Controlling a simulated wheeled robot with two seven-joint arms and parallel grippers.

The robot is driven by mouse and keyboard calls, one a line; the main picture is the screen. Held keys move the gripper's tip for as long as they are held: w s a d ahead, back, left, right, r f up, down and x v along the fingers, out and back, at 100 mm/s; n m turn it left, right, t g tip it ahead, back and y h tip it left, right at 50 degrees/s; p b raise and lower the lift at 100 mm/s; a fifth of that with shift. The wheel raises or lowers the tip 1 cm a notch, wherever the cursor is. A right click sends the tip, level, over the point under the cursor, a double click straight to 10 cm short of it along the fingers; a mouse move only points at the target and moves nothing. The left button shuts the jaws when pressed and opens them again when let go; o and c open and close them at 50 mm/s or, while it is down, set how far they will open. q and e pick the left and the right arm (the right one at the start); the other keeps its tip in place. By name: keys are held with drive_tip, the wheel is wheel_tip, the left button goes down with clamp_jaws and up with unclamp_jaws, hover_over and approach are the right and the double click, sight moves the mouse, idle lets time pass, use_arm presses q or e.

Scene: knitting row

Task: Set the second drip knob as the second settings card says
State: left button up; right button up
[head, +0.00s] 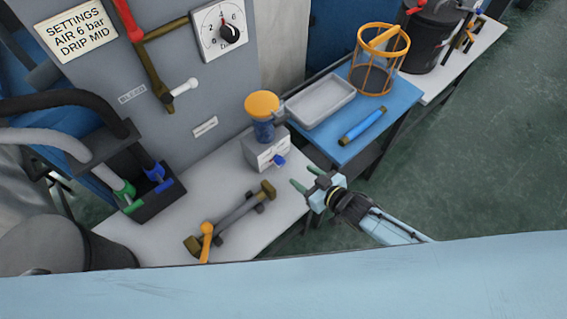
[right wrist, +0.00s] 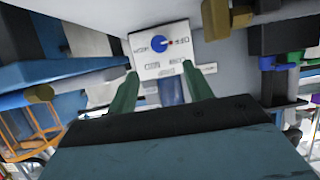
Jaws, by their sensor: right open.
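The drip knob (head: 278,160) is a small blue knob on the front of a grey box (head: 257,151) below an orange-capped blue bowl (head: 263,108). In the right wrist view the blue knob (right wrist: 158,43) sits on a pale labelled plate (right wrist: 145,58); its labels are too blurred to read surely. One settings card (head: 75,31) is in view, reading "AIR 6 bar, DRIP MID". My right gripper (head: 304,180) is open and empty, to the right of the knob and apart from it. Its green fingers (right wrist: 160,71) point toward the plate. My left gripper is not in view.
A dial (head: 212,38) is on the grey panel above. A bar with an orange handle (head: 206,238) lies on the white bench. A blue table (head: 395,103) to the right holds a grey tray (head: 320,110), a blue rod and an orange basket (head: 360,75). Hoses stand at left.

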sight(283, 162)
drive_tip(key=b+x, duration=0.3)
drive_tip(key=x, duration=0.6)
drive_tip(key=shift+w+a+f+b, duration=0.15)
drive_tip(key=shift+f+b, duration=0.1)
drive_tip(key=shift+b, duration=0.15)
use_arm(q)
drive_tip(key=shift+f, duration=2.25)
use_arm(e)
drive_tip(key=shift+w+a, duration=0.25)
drive_tip(key=shift+w, duration=0.1)
drive_tip(key=c, duration=1)
